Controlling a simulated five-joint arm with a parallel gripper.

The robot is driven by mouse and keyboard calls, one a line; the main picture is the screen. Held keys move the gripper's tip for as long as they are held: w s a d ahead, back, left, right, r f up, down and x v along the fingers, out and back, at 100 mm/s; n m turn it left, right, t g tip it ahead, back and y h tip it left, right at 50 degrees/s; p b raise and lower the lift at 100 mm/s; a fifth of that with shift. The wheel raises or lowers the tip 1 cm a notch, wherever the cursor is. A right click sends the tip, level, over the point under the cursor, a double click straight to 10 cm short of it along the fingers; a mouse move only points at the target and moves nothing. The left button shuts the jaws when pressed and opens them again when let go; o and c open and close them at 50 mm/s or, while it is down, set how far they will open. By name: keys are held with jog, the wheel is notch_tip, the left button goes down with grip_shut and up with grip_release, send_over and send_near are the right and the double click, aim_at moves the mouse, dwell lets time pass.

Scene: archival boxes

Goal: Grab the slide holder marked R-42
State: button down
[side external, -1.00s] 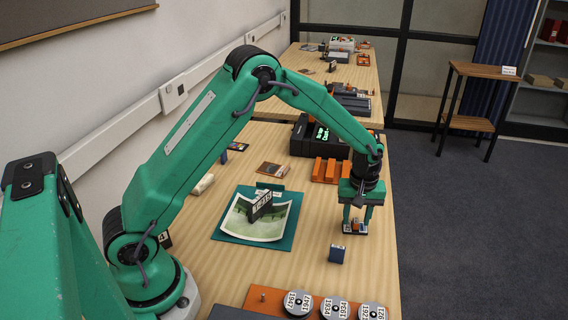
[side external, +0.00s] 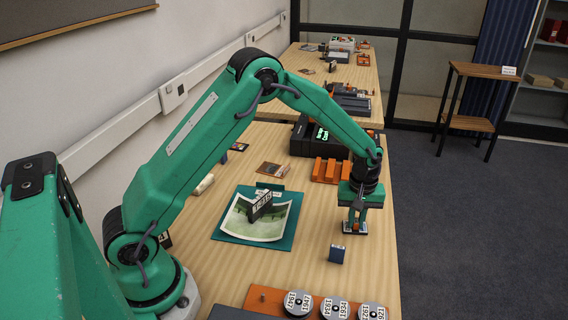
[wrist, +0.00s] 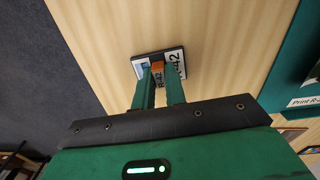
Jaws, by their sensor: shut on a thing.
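The slide holder (wrist: 176,56) is a small dark base with white label areas. In the wrist view one label ends in "42"; the rest of the marking is hidden or too small to read. An orange part (wrist: 158,67) stands at its middle, between my fingertips. My gripper (side external: 354,225) is shut on the holder near the right edge of the table. In the wrist view my gripper (wrist: 160,76) has its two green fingers close together on the orange part. I cannot tell whether the holder's base touches the table.
A small dark blue block (side external: 337,254) stands just in front of the holder. A green mat (side external: 225,234) with a photograph and a number block lies to the left. An orange rack (side external: 325,171) is behind. A tray with round numbered discs (side external: 298,303) is at the front.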

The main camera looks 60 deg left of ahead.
aim_at(357, 220)
jog(key=shift+r, duration=0.15)
jog(key=shift+r, duration=0.45)
notch_tip(357, 220, up, 3)
jog(key=shift+d+r, duration=0.1)
jog(key=shift+r, duration=0.05)
jog(key=s+d+r, duration=0.6)
jog(key=d, duration=0.3)
jog(key=shift+s+d+r, duration=0.15)
jog(key=shift+s+r, duration=0.15)
jog(key=shift+s, duration=0.1)
